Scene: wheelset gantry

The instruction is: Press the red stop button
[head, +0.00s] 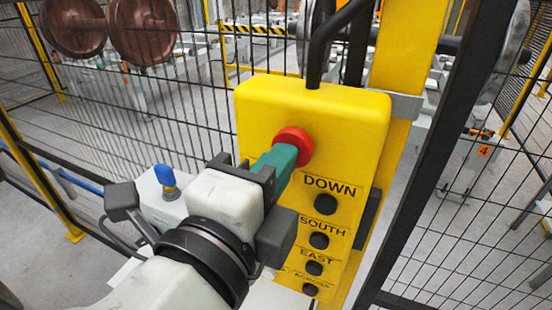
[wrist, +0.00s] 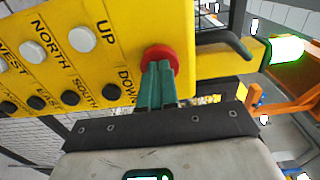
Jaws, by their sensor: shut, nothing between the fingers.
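The red stop button (head: 297,144) sits near the top of the yellow control box (head: 345,110), above the label DOWN. It also shows in the wrist view (wrist: 159,55), at the box's edge. My gripper (head: 290,154) has green fingers, shut with nothing between them. The fingertips are at the button's face and cover part of it in both views. In the wrist view my gripper (wrist: 158,68) points straight at the button. I cannot tell whether the tips touch it or whether it is pushed in.
Black buttons (head: 325,204) run down the box below the red one. White buttons (wrist: 82,39) show in the wrist view. The box hangs on a yellow post (head: 406,50) beside a wire mesh fence (head: 120,110). Brown wheels (head: 142,30) stand behind the fence.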

